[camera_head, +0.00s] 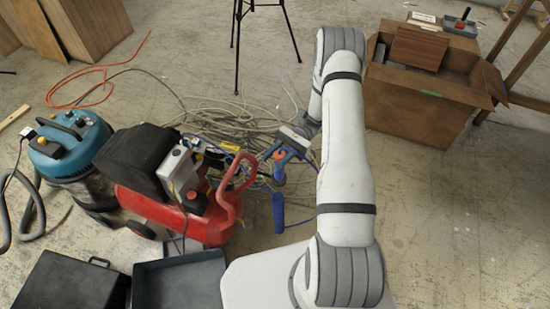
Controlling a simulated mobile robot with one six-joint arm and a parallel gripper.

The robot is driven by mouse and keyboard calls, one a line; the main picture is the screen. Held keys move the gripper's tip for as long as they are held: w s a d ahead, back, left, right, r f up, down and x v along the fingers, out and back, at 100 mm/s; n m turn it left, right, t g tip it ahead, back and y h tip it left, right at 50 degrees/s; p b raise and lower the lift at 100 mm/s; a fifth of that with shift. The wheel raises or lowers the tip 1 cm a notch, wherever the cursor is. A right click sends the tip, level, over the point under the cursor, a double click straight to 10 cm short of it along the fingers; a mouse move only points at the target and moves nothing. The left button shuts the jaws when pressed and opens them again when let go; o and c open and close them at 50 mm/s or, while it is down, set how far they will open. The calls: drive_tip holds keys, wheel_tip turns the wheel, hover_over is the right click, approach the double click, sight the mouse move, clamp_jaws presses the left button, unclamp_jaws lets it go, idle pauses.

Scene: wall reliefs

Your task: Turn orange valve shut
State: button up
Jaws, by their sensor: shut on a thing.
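The orange valve (280,155) is a small upright piece at the right side of the red air compressor (195,205), above the floor. My gripper (279,153) reaches it from the upper right and is shut on it. The fingers cover part of the valve, so the angle of its handle cannot be told. A dark fitting (279,175) shows just below the valve. A blue coiled hose (278,213) hangs close below and joins a thin blue line.
A teal vacuum (68,145) stands left of the compressor. Tangled cables (235,118) lie behind it. A cardboard box (420,105) stands at the back right. The right floor is clear.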

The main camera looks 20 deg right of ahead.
sight(282, 151)
drive_tip(key=shift+s+d+n+g+h+b, duration=0.1)
drive_tip(key=shift+n+g+h+b, duration=0.2)
drive_tip(key=shift+n+g+h, duration=0.65)
idle(1.0)
drive_tip(key=shift+g, duration=0.25)
drive_tip(key=o, duration=1)
drive_tip(key=v, duration=0.5)
drive_tip(key=shift+d+f+b, duration=0.1)
drive_tip(key=shift+b, duration=0.2)
drive_tip(key=p, duration=0.4)
drive_tip(key=w+d+p, duration=0.1)
drive_tip(key=p, duration=0.3)
drive_tip(key=shift+w+d+r+p, duration=0.3)
drive_tip(key=shift+w+p, duration=0.05)
drive_tip(key=shift+p, duration=0.05)
